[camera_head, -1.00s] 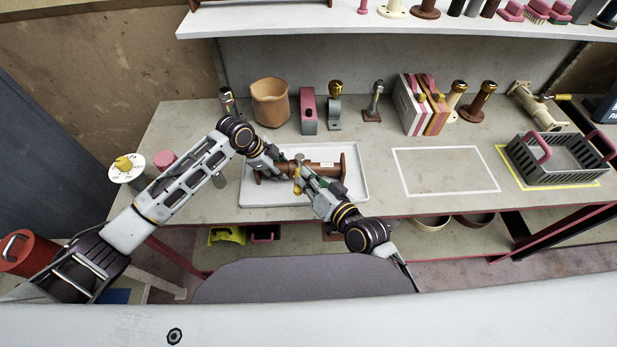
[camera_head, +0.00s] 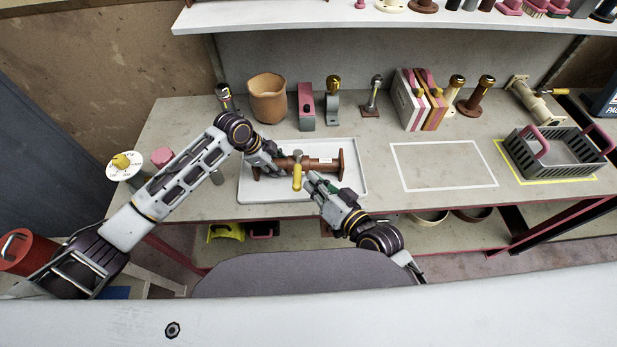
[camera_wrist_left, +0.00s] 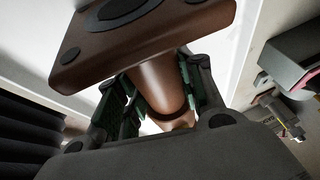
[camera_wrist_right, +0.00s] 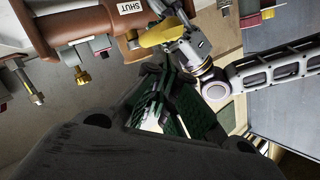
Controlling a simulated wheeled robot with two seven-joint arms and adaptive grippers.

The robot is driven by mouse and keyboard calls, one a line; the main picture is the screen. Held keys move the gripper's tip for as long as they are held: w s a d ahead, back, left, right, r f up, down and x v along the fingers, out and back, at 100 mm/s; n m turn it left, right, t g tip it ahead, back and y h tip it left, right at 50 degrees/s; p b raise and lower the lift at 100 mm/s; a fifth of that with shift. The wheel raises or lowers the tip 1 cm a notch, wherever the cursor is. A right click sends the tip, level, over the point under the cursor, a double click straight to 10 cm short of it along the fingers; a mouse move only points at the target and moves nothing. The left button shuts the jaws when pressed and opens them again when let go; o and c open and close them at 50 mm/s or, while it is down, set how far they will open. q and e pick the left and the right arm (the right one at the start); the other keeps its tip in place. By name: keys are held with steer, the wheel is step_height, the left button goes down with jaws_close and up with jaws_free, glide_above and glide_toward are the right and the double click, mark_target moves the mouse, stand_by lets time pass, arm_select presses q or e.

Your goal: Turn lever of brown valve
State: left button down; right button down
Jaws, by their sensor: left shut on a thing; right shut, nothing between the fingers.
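The brown valve (camera_head: 322,164) lies across the white tray, a flange at each end. Its yellow lever (camera_head: 297,178) points toward my side of the bench in the head view. The right wrist view shows the lever (camera_wrist_right: 163,32) beside a white "SHUT" label on the brown body (camera_wrist_right: 82,22). My left gripper (camera_head: 275,163) is shut on the valve's pipe near the left flange; in the left wrist view its pads clasp the brown neck (camera_wrist_left: 158,82). My right gripper (camera_head: 312,182) is shut and empty, just right of the lever and apart from it.
The white tray (camera_head: 357,190) stands near the bench's front edge. A white-outlined area (camera_head: 445,165) to its right is empty. A grey crate (camera_head: 555,165) sits on the far right. A brown pot (camera_head: 268,98) and several fittings line the back.

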steer(key=v, duration=0.7)
steer(key=shift+s+d+r, duration=0.15)
steer(key=shift+s+d, duration=0.05)
steer(key=shift+s, duration=0.15)
stand_by(0.4)
arm_select(q)
steer(key=c, duration=0.8)
jaws_free()
steer(key=shift+a+r, duration=0.1)
steer(key=shift+r, duration=0.05)
steer(key=shift+v, duration=5.85)
